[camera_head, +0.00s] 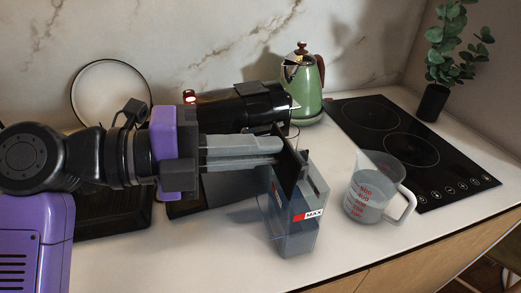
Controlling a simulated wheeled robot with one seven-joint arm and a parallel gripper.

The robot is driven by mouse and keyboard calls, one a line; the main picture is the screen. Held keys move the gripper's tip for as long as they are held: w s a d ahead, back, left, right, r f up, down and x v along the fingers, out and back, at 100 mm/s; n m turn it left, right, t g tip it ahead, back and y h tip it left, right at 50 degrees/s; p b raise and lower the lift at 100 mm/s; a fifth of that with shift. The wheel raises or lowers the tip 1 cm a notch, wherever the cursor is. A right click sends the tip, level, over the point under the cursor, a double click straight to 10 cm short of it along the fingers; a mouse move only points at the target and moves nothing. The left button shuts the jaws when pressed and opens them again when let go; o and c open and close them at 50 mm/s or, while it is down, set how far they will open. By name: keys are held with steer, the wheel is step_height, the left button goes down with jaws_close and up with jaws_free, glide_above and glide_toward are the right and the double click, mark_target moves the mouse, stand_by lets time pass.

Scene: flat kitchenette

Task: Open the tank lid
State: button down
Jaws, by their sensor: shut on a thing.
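The clear bluish tank (297,232) with a red-and-white MAX label stands on the counter in front of the black machine. A dark panel, seemingly the tank lid (291,176), stands steeply raised at the tank's top. My gripper (281,151) reaches in from the left with its long grey fingers level, their tips at the upper part of the lid. The gripper is shut on the lid. The fingers hide part of the lid's edge, and the exact grip is hard to see.
A measuring cup (371,190) stands close to the right of the tank. Behind are a black coffee machine (240,108) and a green kettle (303,90). A black cooktop (411,150) and a potted plant (432,103) are at right. The front counter strip is clear.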

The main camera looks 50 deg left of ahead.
steer(key=c, duration=1.6)
jaws_free()
steer(key=shift+o, duration=0.2)
steer(key=v, duration=0.7)
steer(key=shift+s+b, duration=0.35)
steer(key=shift+b, duration=0.1)
steer(key=shift+a+r, duration=0.1)
